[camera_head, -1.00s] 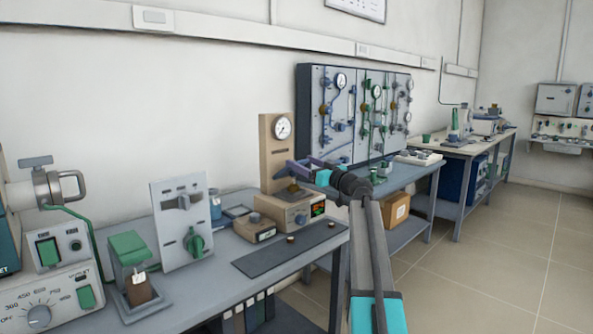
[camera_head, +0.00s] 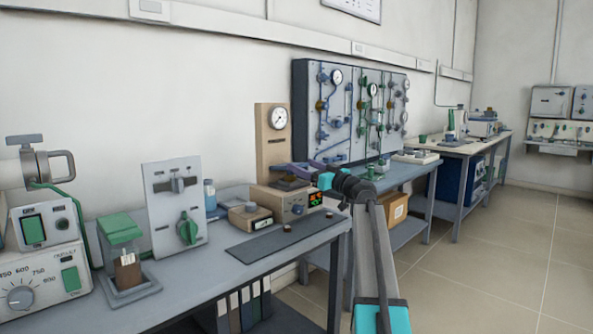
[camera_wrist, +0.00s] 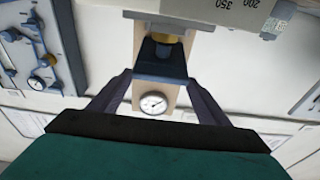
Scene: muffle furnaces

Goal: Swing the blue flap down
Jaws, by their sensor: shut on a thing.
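The blue flap (camera_wrist: 160,62) is a dark blue, flared piece on the front of a beige instrument with a round gauge (camera_head: 271,140). The wrist view shows the instrument upside down, with a brass-coloured part beside the flap. My gripper (camera_wrist: 160,82) has one finger at each side of the flap and is shut on it. In the head view my gripper (camera_head: 288,172) reaches in from the right, just above the instrument's base (camera_head: 290,202). There the flap shows as a small dark slab (camera_head: 290,184); its exact angle is hard to tell.
A dark mat (camera_head: 285,240) lies on the bench before the instrument, with a small beige box (camera_head: 250,218) beside it. A grey panel with a green knob (camera_head: 175,208) and a green-topped stand (camera_head: 125,265) are at left. A gauge panel (camera_head: 350,110) stands behind.

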